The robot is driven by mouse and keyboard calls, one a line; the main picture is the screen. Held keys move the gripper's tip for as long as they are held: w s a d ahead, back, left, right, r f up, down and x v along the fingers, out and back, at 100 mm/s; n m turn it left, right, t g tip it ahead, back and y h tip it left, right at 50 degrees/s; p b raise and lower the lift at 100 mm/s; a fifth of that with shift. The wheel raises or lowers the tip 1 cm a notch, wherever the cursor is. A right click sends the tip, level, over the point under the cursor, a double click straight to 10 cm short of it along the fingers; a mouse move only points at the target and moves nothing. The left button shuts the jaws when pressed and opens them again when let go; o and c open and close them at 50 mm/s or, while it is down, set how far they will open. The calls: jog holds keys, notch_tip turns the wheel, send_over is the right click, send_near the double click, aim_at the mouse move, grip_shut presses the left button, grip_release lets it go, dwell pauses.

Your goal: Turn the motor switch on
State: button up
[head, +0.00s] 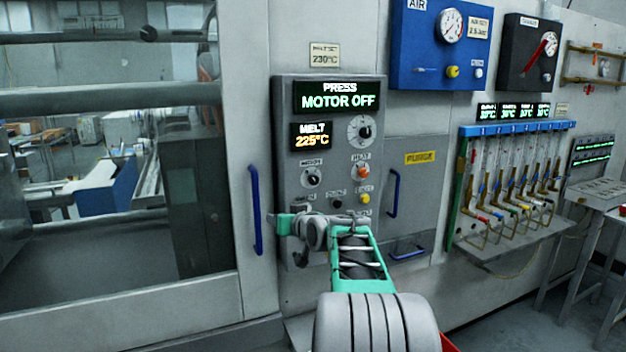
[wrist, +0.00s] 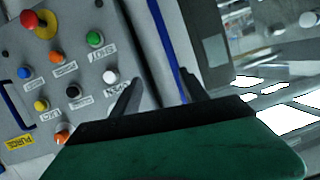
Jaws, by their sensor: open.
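The grey control panel (head: 328,125) stands right of the window, with a display (head: 337,97) reading PRESS MOTOR OFF. The motor switch (head: 312,176) is a round black knob on a light dial at the panel's left. It does not show in the wrist view, where my gripper's green body covers the area below the buttons. My gripper (wrist: 160,85) is open and empty, its dark fingers apart in front of the panel. In the head view my wrist and green gripper body are in front of the panel's lower left, below the motor switch. The fingertips are unclear there.
The orange heat knob (head: 363,172) is right of the motor switch. The wrist view shows a white button (wrist: 110,77), green button (wrist: 95,39) and red mushroom button (wrist: 28,18). Blue handles (head: 255,210) (head: 393,193) stand out on both sides of the panel.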

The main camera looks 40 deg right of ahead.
aim_at(315, 181)
jog(key=s+d+r+m+t+h, duration=0.1)
jog(key=d+r, duration=0.2)
jog(key=d, duration=0.4)
jog(key=s+d+r+t+h, duration=0.1)
jog(key=d+r+t+h, duration=0.15)
jog(key=d, duration=0.35)
jog(key=shift+g+y, duration=0.35)
jog(key=shift+y, duration=0.1)
jog(key=p+x, duration=0.3)
jog(key=x, duration=0.4)
jog(key=shift+w+d, duration=0.15)
jog(key=shift+w, duration=0.05)
grip_shut()
